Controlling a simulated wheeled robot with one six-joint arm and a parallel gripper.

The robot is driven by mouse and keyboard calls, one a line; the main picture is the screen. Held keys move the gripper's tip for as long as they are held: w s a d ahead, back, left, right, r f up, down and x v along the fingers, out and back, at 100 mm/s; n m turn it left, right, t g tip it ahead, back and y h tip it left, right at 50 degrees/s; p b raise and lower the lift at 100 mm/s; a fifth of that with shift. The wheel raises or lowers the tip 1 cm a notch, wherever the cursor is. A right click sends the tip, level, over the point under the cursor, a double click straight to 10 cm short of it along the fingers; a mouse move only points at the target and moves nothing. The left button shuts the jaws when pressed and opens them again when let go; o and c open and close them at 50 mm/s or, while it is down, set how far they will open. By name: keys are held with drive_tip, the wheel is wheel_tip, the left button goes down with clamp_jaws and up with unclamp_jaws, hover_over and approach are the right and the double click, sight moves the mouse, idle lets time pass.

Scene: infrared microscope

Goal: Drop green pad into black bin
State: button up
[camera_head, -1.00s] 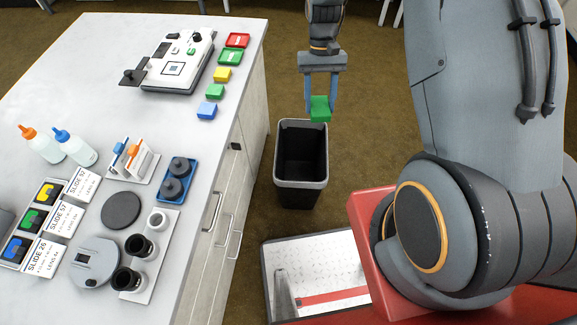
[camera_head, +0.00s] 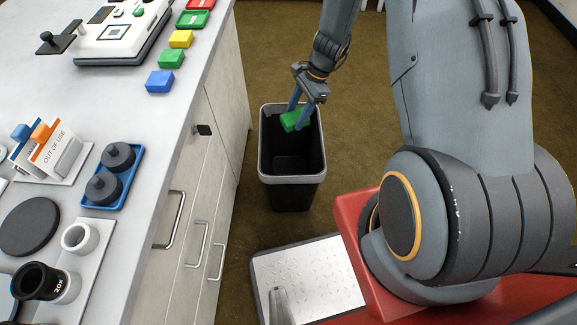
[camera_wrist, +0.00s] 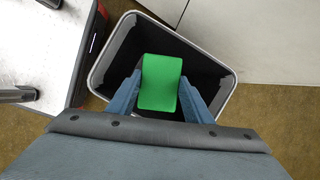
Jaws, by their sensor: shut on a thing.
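The green pad (camera_head: 292,121) is between the two blue fingers of my gripper (camera_head: 296,113), which is shut on it. In the head view the pad shows at the mouth of the black bin (camera_head: 291,179), inside the outline of its rim. The bin stands upright on the floor with a grey rim. In the wrist view the green pad (camera_wrist: 161,82) lies over the bin's opening, with the fingers of my gripper (camera_wrist: 160,92) on both sides of it. The bin's rim (camera_wrist: 200,48) surrounds it there. The pad's exact height against the rim is hard to tell.
The white counter (camera_head: 130,170) with drawers and protruding handles stands left of the bin. On it are blue (camera_head: 160,81), green (camera_head: 171,59) and yellow (camera_head: 181,39) pads, a microscope stage (camera_head: 117,33) and black eyepieces. Open brown floor lies behind the bin.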

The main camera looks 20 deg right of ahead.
drive_tip(key=f, duration=0.1)
drive_tip(key=w+f+m+b, duration=0.1)
drive_tip(key=d+f+m+b, duration=0.1)
drive_tip(key=f, duration=0.1)
drive_tip(key=shift+w+t, duration=0.2)
drive_tip(key=shift+t, duration=0.2)
wheel_tip(320, 180, down, 6)
drive_tip(key=b, duration=0.5)
drive_tip(key=shift+r, duration=0.1)
drive_tip(key=o, duration=1.1)
drive_tip(key=shift+r, duration=0.1)
drive_tip(key=p+v, duration=0.1)
drive_tip(key=v, duration=0.6)
drive_tip(key=shift+d+r, duration=0.2)
drive_tip(key=shift+r, duration=0.15)
